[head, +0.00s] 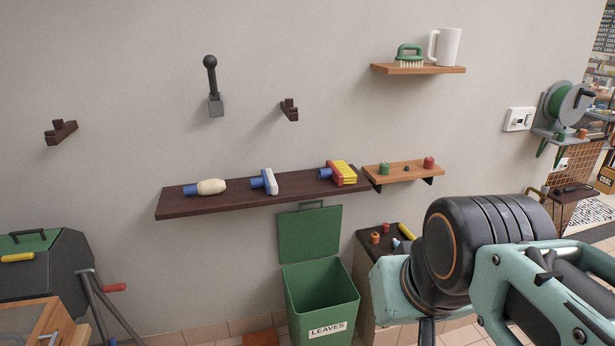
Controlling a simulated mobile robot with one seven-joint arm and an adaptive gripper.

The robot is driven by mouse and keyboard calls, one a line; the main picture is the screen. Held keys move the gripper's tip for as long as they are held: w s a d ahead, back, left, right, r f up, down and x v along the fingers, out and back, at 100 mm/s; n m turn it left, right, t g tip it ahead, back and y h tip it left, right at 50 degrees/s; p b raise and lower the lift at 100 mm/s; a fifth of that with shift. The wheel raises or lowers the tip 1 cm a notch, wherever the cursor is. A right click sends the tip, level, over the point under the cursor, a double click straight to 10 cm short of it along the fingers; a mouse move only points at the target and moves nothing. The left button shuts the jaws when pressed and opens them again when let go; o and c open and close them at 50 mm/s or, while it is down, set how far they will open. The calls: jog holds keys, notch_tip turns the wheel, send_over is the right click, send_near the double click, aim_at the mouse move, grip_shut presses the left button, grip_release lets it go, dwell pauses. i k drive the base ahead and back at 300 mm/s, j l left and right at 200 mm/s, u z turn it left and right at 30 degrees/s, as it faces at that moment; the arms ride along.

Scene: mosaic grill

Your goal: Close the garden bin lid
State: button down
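The green garden bin (321,306) stands on the floor against the wall, with a white label reading LEAVES on its front. Its green lid (310,234) is open, standing upright at the back of the bin, with a handle on its top edge. The inside of the bin shows dark green, and I see nothing in it. My arm, teal and black, reaches in from the right of the head view, to the right of the bin. My gripper's fingers are not visible; they may be below the frame or hidden by the arm.
A small cabinet (376,240) with little items on top stands right of the bin. A black grill (45,270) with a side leg stands at left. Floor between grill and bin looks mostly free.

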aim_at(305, 234)
jog(key=i+l, duration=0.2)
jog(key=i, duration=0.35)
jog(key=i+l, duration=0.2)
jog(key=i, duration=0.3)
